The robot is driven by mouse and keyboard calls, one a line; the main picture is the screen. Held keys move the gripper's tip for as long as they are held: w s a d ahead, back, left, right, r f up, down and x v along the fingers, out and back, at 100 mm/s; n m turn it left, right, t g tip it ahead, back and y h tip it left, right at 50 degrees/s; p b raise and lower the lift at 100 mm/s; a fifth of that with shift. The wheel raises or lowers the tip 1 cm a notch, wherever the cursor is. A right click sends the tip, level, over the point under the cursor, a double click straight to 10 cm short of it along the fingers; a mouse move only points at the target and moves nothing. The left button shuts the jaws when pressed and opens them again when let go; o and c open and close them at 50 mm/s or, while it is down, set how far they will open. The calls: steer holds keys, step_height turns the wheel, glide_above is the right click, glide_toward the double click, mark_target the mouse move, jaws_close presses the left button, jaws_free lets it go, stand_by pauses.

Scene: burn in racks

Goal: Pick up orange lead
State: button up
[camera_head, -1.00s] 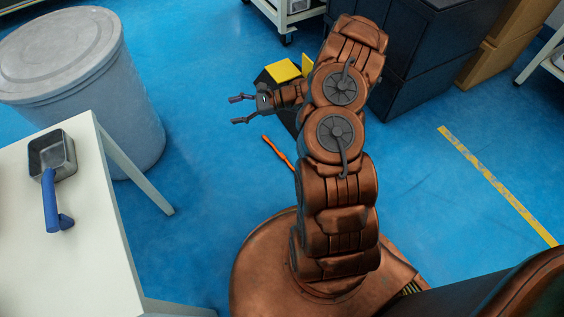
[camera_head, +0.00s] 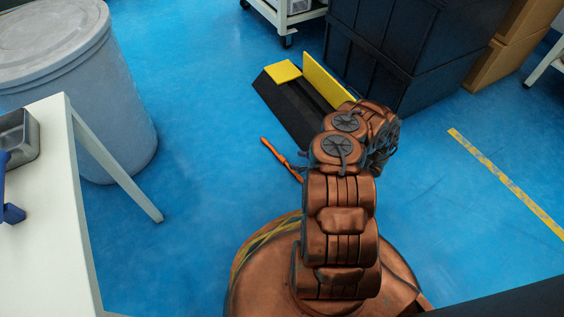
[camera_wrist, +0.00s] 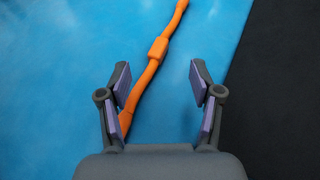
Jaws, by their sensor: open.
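The orange lead (camera_head: 278,154) lies on the blue floor, just left of my arm in the head view. Its near end is partly hidden by my arm there. In the wrist view the orange lead (camera_wrist: 157,50) runs from the top middle down to the left finger, with a thicker block along its length. My gripper (camera_wrist: 163,98) is open, its two purple-padded fingers apart. The lead passes between the fingertips and goes behind the left finger. I see no grip on it. In the head view the gripper is mostly hidden by the arm.
A black and yellow object (camera_head: 294,106) lies on the floor just behind the lead. Dark stacked crates (camera_head: 392,60) stand behind it. A white table (camera_head: 62,215) and a grey bin (camera_head: 75,95) are at left. The floor left of the lead is clear.

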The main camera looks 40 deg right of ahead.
mark_target(283, 159)
steer(key=b+x, duration=0.2)
steer(key=x, duration=0.1)
steer(key=b+x, duration=0.1)
steer(key=x, duration=0.2)
steer(key=shift+s+a+f+b, duration=0.1)
steer(key=shift+a+f+b, duration=0.15)
steer(key=shift+f+b, duration=0.15)
steer(key=shift+w+a, duration=0.15)
steer(key=shift+w, duration=0.3)
jaws_close()
